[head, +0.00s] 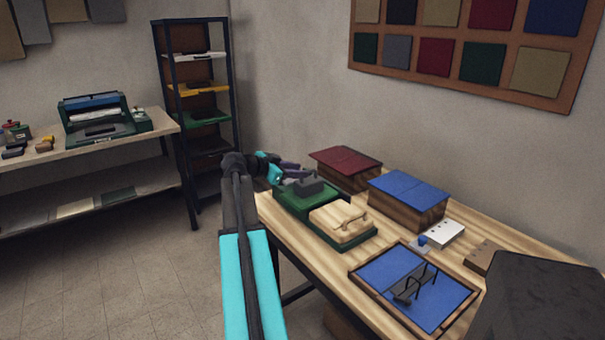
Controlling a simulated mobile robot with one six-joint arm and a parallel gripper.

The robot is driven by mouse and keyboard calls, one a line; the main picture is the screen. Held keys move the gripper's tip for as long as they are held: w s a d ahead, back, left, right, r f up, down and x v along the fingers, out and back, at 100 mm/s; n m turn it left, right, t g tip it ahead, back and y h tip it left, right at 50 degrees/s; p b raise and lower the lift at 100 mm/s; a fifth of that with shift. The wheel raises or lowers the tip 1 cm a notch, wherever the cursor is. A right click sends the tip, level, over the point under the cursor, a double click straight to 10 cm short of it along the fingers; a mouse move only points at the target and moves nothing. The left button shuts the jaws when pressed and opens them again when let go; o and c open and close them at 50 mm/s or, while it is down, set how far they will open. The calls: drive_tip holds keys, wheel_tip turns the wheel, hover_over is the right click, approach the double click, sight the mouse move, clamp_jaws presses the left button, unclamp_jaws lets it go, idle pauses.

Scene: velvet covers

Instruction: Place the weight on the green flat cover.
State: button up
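A dark grey block, which looks like the weight (305,186), is at the left end of a green tray-like piece on the wooden table. It appears to lie on or just above a flat green surface (291,203), likely the green flat cover; contact is unclear. My gripper (289,174) is at the weight's upper left, very close to it. Its dark purple fingers are small and partly overlap the weight, so I cannot tell whether they are open or shut on it.
A beige padded piece with a handle (345,223) sits at the right of the green piece. Behind stand a red-topped box (345,158) and a blue-topped box (408,189). A blue framed tray (388,268) with dark wire parts lies in front. The floor at left is clear.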

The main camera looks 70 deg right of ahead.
drive_tip(key=v, duration=0.7)
drive_tip(key=shift+a+r+b, duration=0.2)
drive_tip(key=shift+a+b, duration=0.1)
drive_tip(key=shift+b, duration=0.1)
drive_tip(key=shift+w, duration=0.1)
drive_tip(key=w+a+f+n+t+y, duration=0.1)
drive_tip(key=w+a+f+n, duration=0.35)
drive_tip(key=a+f, duration=0.5)
drive_tip(key=w+a+f+n+t+y, duration=0.25)
drive_tip(key=w+a+f, duration=0.35)
drive_tip(key=f, duration=0.7)
drive_tip(key=w+a+f+n+t+y, duration=0.1)
drive_tip(key=w+a+f+n, duration=0.5)
drive_tip(key=f, duration=0.5)
drive_tip(key=s+a+f+n+y, duration=0.3)
drive_tip(key=a+f+n, duration=0.1)
drive_tip(key=a+f, duration=1.4)
drive_tip(key=s+a+f+n+g+y, duration=0.1)
drive_tip(key=s+a+f+n, duration=0.2)
drive_tip(key=s+a, duration=0.3)
drive_tip(key=s+a+f+n+g+y, duration=0.1)
drive_tip(key=s+a+f, duration=0.5)
drive_tip(key=a, duration=0.7)
drive_tip(key=s+a+f+n+g+y, duration=0.1)
drive_tip(key=s+a+f+n, duration=0.3)
drive_tip(key=s+a, duration=0.4)
drive_tip(key=shift+a+f+n+y, duration=0.35)
drive_tip(key=shift+a+n+y, duration=0.15)
drive_tip(key=shift+a+y, duration=0.4)
